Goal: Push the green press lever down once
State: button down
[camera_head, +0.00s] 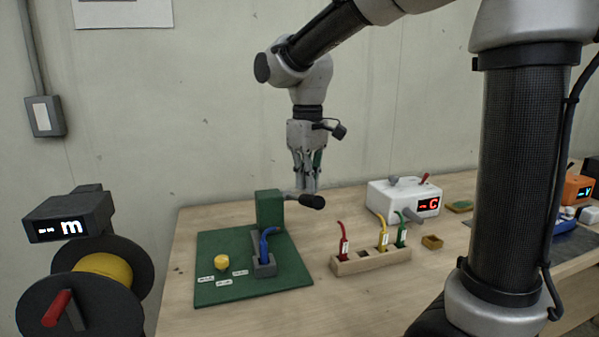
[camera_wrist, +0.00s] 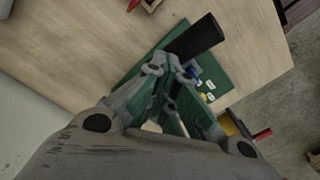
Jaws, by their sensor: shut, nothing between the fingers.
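The green press is a green block (camera_head: 270,210) on a green base plate (camera_head: 225,285) at the table's left. Its lever (camera_head: 312,201) is a dark rod with a thick black grip, sticking out to the right from the block, roughly level. My gripper (camera_head: 307,188) points down and is shut with nothing in it. Its fingertips are at or just above the lever; I cannot tell whether they touch. In the wrist view the shut fingertips (camera_wrist: 173,62) overlap the inner end of the black lever grip (camera_wrist: 197,36), with the green plate (camera_wrist: 218,88) below.
A blue curved piece in a grey holder (camera_head: 264,268) and a yellow knob (camera_head: 222,263) are on the plate. A wooden rack (camera_head: 370,261) with red, yellow and green tools stands to the right. A white box with a red display (camera_head: 403,198) is behind. A yellow reel (camera_head: 110,268) is at left.

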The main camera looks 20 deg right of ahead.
jog(key=shift+f, duration=3.4)
jog(key=shift+r, duration=0.2)
notch_tip(320, 180, up, 17)
jog(key=shift+f, duration=0.15)
jog(key=s+d+f+m+t, duration=0.2)
jog(key=s+d+f+m, duration=0.1)
jog(key=s+d+f, duration=0.2)
jog(key=s+d+f+m+t, duration=0.2)
jog(key=s+d+f, duration=0.4)
jog(key=s+d, duration=0.4)
jog(key=s+m, duration=0.1)
jog(key=s, duration=0.3)
jog(key=shift+f, duration=0.2)
